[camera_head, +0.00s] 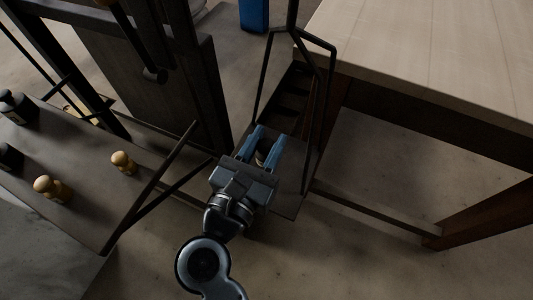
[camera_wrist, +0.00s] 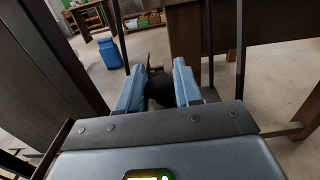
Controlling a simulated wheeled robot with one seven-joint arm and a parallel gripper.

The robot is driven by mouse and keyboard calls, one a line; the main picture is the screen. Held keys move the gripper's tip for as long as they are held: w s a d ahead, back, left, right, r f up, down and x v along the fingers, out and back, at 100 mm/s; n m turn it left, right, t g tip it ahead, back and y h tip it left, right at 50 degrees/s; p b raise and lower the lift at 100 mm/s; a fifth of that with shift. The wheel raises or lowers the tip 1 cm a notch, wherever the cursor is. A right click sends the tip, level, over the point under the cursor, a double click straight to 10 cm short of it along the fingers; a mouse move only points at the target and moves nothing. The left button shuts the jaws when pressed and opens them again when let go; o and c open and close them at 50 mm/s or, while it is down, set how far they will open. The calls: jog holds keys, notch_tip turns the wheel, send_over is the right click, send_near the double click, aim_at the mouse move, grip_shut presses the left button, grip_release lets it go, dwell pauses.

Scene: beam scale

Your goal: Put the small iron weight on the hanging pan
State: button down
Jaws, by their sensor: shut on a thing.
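My gripper (camera_head: 268,138) is shut on a small dark weight, with a blue finger on either side of it. The weight (camera_wrist: 158,88) shows black between the fingers in the wrist view; the head view shows little of it. The hanging pan (camera_head: 287,207) is a dark plate hung from black rods that spread from a hook above. In the head view my gripper is between these rods and over the pan, hiding part of it. I cannot tell whether the weight touches the pan.
Brass weights (camera_head: 52,189) and black weights stand on a dark surface (camera_head: 85,210) at left. A pale-topped table (camera_head: 430,60) is close on the right. A dark upright panel (camera_head: 150,85) stands left of the rods. A blue bin (camera_wrist: 110,53) is farther back.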

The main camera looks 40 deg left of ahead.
aim_at(262, 163)
jog(key=shift+f+b, duration=0.45)
jog(key=shift+f, duration=1.2)
jog(key=shift+f, duration=0.15)
jog(key=c, duration=0.8)
grip_release()
jog(key=shift+o, duration=0.2)
jog(key=shift+s, duration=0.1)
jog(key=v, duration=1.2)
jog(key=shift+p, duration=0.45)
